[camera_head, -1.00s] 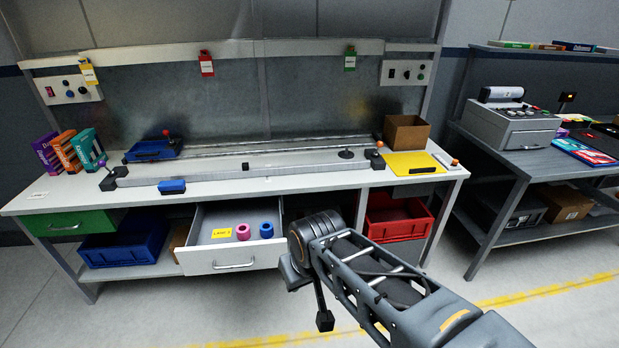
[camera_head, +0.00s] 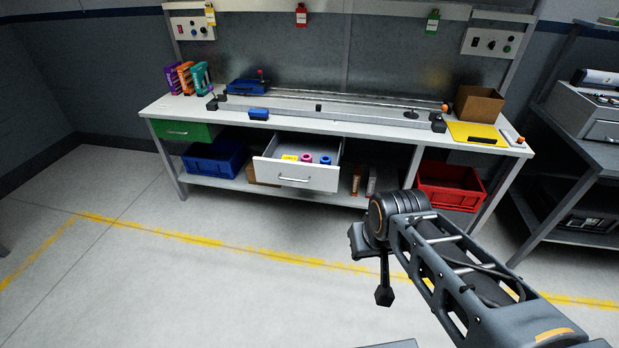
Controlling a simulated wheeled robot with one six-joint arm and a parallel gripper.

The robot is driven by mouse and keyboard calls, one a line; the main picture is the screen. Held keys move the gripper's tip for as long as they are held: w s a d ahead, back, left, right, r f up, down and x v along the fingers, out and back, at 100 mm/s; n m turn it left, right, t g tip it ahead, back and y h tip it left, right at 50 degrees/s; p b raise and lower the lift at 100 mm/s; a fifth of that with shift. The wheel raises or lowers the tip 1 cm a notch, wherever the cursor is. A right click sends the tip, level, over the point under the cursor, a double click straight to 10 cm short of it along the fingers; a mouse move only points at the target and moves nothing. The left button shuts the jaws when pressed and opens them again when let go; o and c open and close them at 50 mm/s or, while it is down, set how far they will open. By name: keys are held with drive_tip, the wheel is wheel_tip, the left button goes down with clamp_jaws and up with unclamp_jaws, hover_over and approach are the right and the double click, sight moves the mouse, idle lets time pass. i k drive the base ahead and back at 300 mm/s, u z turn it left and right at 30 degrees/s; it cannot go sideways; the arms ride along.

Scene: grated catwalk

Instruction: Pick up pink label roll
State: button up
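The pink label roll (camera_head: 307,157) stands in the open drawer (camera_head: 294,177) under the workbench, between a yellow label and a blue roll (camera_head: 325,160). The drawer is pulled out at the front of the bench. My gripper (camera_head: 384,296) hangs at the end of my arm over the floor, in front and to the right of the drawer, well apart from the pink roll. Its fingers are small and dark here, and I cannot tell whether they are open or shut.
The workbench (camera_head: 360,128) has a green drawer (camera_head: 184,131), a blue crate (camera_head: 213,160) and a red crate (camera_head: 450,186) below. A second bench (camera_head: 570,158) stands at the right. The floor (camera_head: 215,290) in front is clear, with yellow lines.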

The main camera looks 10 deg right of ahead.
sight(304, 157)
drive_tip(key=u, duration=1.2)
drive_tip(key=i, duration=1.95)
drive_tip(key=z, duration=1.3)
drive_tip(key=i, duration=0.75)
drive_tip(key=z, duration=0.7)
